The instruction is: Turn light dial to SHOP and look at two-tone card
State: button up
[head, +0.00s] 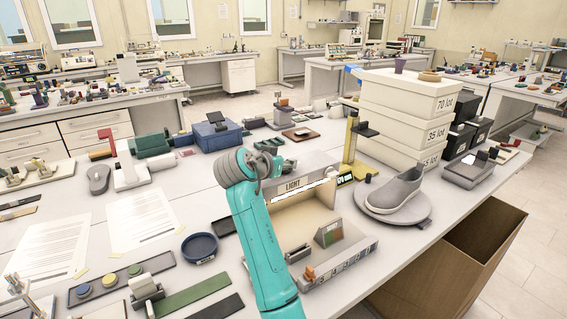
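The light booth (292,186), with a LIGHT sign on its top edge, stands open on the near bench. Its inside is cream and lit. A small card (329,232) stands tilted on its floor, with a greenish part and a brownish part. A grey front strip (343,262) carries a row of small marks, too small to read. A small orange piece (309,272) sits at the strip's left end; I cannot tell whether it is the dial. My teal arm covers the booth's left side.
A grey shoe (394,190) rests on a round grey plate right of the booth. White stacked boxes (408,110) and a yellow stand (351,140) are behind. A blue dish (199,247) and paper sheets (140,218) lie left. An open brown bin (470,250) stands at the bench's right edge.

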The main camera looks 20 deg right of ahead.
jog(key=shift+a+r, duration=0.1)
jog(key=v, duration=1.1)
jog(key=shift+s+a, duration=0.25)
jog(key=shift+s, duration=0.1)
